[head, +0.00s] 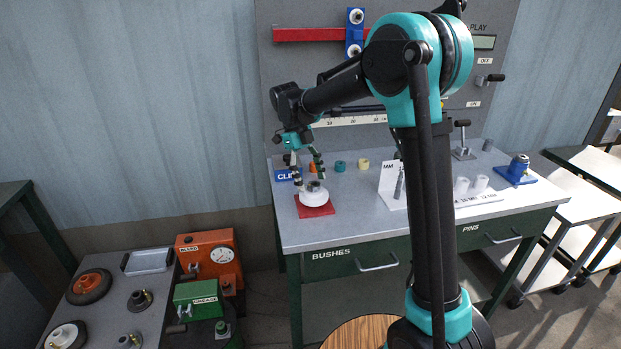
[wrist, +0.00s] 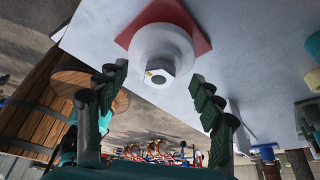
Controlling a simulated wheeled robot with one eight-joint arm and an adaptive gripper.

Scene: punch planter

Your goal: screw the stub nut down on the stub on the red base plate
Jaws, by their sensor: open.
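The red base plate (head: 318,211) lies near the front left of the grey bench, with a round white part (head: 313,197) on it. In the wrist view the red base plate (wrist: 192,14) and the white part (wrist: 150,40) are at the top centre. A grey stub nut (wrist: 160,65) stands out from the middle of the white part, with a round dark end (wrist: 158,79) showing in it. My gripper (wrist: 158,92) is open, one dark padded finger on each side of the nut, apart from it. In the head view my gripper (head: 307,177) is just above the white part.
A white upright card (head: 389,182) and a blue-based fixture (head: 517,170) are to the right. The bench front between plate and card is clear.

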